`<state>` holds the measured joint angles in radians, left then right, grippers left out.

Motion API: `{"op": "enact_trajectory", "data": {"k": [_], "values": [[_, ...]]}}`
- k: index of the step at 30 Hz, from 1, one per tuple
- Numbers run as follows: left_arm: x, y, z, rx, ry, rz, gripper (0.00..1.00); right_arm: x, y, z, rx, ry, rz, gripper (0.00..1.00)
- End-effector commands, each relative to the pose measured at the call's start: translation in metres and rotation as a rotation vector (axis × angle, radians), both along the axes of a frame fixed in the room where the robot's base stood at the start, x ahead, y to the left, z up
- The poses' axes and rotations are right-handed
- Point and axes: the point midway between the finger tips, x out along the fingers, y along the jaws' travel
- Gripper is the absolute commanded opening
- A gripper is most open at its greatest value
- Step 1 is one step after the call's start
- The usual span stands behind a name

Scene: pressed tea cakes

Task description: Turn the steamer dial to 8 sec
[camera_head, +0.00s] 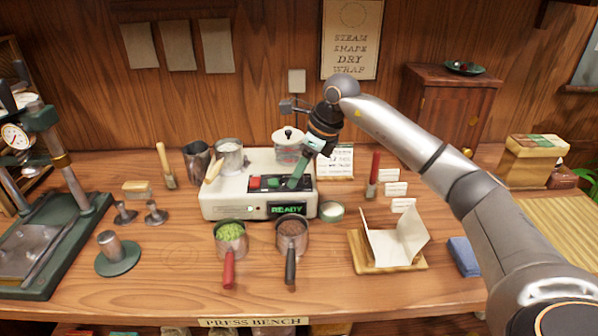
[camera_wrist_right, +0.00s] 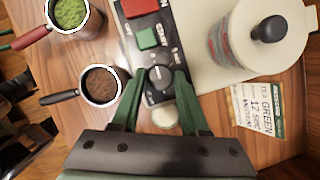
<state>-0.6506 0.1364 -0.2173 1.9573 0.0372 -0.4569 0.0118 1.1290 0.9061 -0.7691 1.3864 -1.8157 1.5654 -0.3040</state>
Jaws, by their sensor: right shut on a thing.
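The steamer (camera_head: 235,197) is a cream box with a dark control panel and a display (camera_head: 287,208) that reads READY. Its black round dial (camera_wrist_right: 160,78) shows in the right wrist view, beside the green button (camera_wrist_right: 147,38) and a red button (camera_wrist_right: 139,7). In the head view the dial is hidden behind my right gripper (camera_head: 293,182), which reaches down to the panel. The gripper's green fingers (camera_wrist_right: 156,76) are shut on the dial, one on each side. The setting the dial points to is too small to read. My left gripper is out of view.
Cups of green (camera_head: 231,238) and brown leaves (camera_head: 292,238) sit in front. A recipe card (camera_wrist_right: 257,108) stands to the right.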

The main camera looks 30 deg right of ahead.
Motion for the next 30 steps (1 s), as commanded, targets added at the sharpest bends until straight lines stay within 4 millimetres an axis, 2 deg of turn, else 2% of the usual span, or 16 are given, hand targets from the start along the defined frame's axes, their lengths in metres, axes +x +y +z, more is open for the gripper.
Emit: {"op": "enact_trajectory", "data": {"k": [1, 3, 17, 30], "values": [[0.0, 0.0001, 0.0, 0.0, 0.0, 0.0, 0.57, -0.0001, 0.0002, 0.0004, 0.0, 0.0, 0.0, 0.06], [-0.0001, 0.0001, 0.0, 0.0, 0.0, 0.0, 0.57, -0.0001, 0.0002, 0.0004, 0.001, 0.001, 0.0, 0.0], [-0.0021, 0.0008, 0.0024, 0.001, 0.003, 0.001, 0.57, -0.0008, 0.0007, 0.0009, 0.0, 0.001, -0.066, 0.0], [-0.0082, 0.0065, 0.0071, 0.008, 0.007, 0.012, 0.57, -0.0012, 0.0033, 0.0015, 0.0, -0.001, -0.418, 0.0]]}}
